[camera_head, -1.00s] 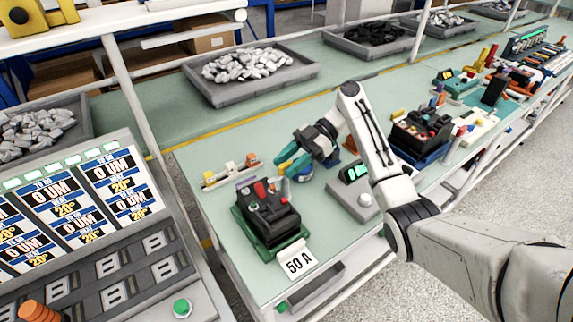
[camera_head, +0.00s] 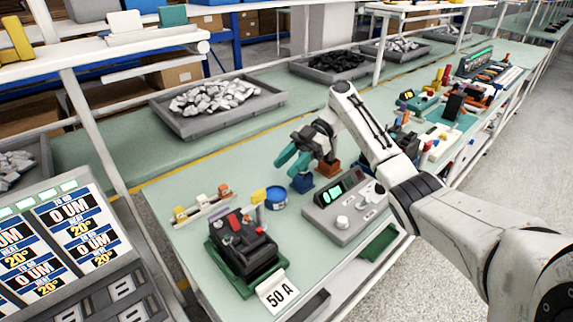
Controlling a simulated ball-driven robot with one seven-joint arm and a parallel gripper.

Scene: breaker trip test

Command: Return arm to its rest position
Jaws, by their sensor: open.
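My arm (camera_head: 375,130) reaches in from the lower right over the green workbench (camera_head: 170,205). My gripper (camera_head: 287,163), with teal fingers, is open and empty above the bench. It points to the left, apart from the breaker, near a small dark blue block. The black breaker (camera_head: 240,245) with red parts sits in a green holder (camera_head: 236,280) at the front left of the bench.
A blue round tin (camera_head: 276,196) and a small rack (camera_head: 203,203) stand near the breaker. A grey tray (camera_head: 217,105) of pale parts lies behind. A meter panel (camera_head: 65,235) fills the lower left.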

